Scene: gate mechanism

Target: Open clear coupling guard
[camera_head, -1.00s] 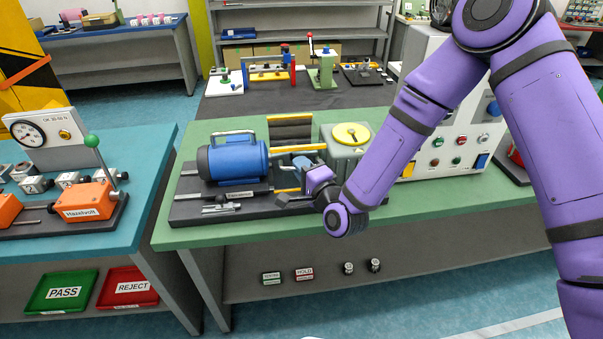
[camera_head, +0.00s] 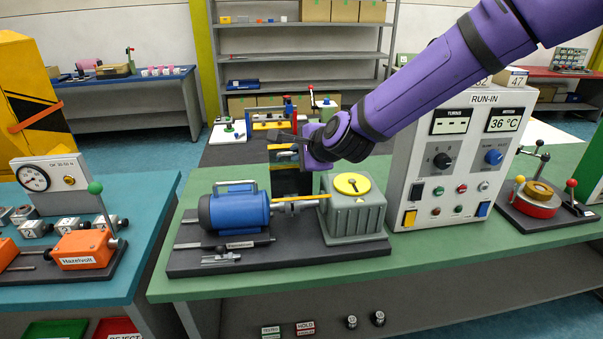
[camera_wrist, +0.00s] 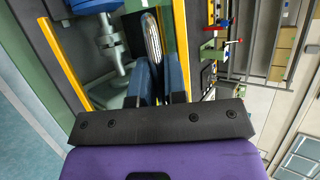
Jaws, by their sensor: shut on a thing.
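The clear coupling guard (camera_head: 290,182) has yellow edging and appears raised, standing steeply behind the coupling (camera_head: 296,205). The coupling lies between the blue motor (camera_head: 235,211) and the grey gearbox (camera_head: 354,215). My gripper (camera_head: 298,142) is at the guard's upper part, above and behind the coupling. In the wrist view its blue fingers (camera_wrist: 157,78) are shut on a pale ribbed handle (camera_wrist: 152,38). Yellow bars (camera_wrist: 62,62) run on both sides there, and the silver shaft (camera_wrist: 116,56) shows to the left. My wrist partly hides the guard's top right.
The run-in control cabinet (camera_head: 452,158) stands right of the gearbox, close under my forearm. An orange fixture with a green-knobbed lever (camera_head: 96,188) is on the teal bench at left. Other fixtures (camera_head: 275,118) stand behind. The green bench's front edge is clear.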

